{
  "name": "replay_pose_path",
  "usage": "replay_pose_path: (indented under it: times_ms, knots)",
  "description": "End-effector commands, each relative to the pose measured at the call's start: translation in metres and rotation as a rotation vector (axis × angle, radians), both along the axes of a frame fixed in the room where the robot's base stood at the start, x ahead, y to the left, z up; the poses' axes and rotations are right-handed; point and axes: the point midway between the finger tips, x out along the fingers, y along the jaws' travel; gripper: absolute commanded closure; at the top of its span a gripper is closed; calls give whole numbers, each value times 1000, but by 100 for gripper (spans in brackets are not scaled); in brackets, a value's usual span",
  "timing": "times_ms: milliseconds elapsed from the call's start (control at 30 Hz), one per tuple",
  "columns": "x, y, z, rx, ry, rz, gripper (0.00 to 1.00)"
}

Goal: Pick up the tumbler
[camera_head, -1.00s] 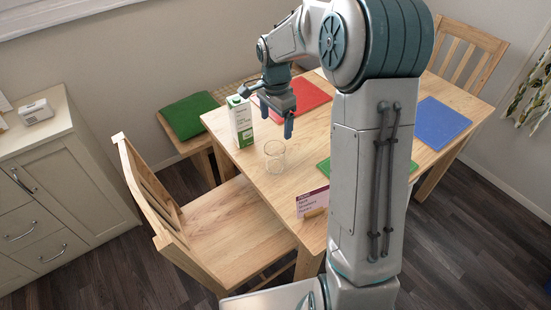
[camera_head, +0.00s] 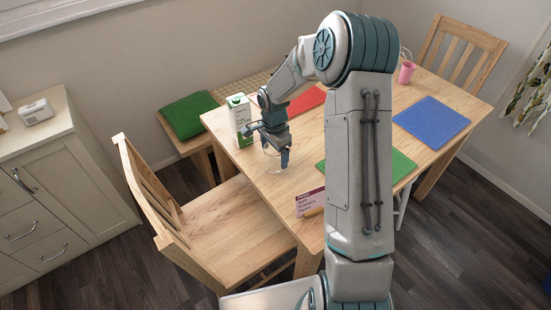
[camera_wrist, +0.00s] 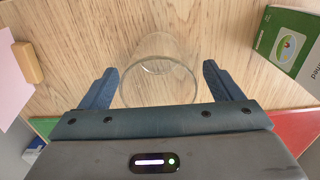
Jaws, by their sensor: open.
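The tumbler (camera_wrist: 158,72) is clear glass and stands on the wooden table (camera_head: 245,158). In the wrist view it lies between the two spread blue fingers of my gripper (camera_wrist: 160,88), with a visible gap to each finger. In the head view the tumbler (camera_head: 272,160) is partly hidden behind my gripper (camera_head: 270,158), which is down at its height. My gripper is open and holds nothing.
A green-and-white carton (camera_head: 239,120) stands close behind and left of the tumbler. A small card sign (camera_head: 310,201) stands at the near table edge. Red (camera_head: 303,102), green (camera_head: 390,166) and blue (camera_head: 431,118) mats lie on the table. A pink cup (camera_head: 407,72) stands farther back.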

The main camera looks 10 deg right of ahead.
Motion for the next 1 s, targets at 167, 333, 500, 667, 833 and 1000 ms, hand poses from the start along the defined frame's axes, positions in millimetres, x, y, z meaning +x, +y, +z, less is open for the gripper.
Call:
replay_pose_path:
  times_ms: [167,333,500,667,833,1000]
  knots:
    - [0,0,-12,0,-1,1,14]
    - [0,0,-13,0,-1,1,14]
    - [0,0,-13,0,-1,1,53]
    - [0,0,-12,1,-2,1,71]
    - [1,0,-12,0,-2,1,71]
    - [1,0,-5,0,-3,0,71]
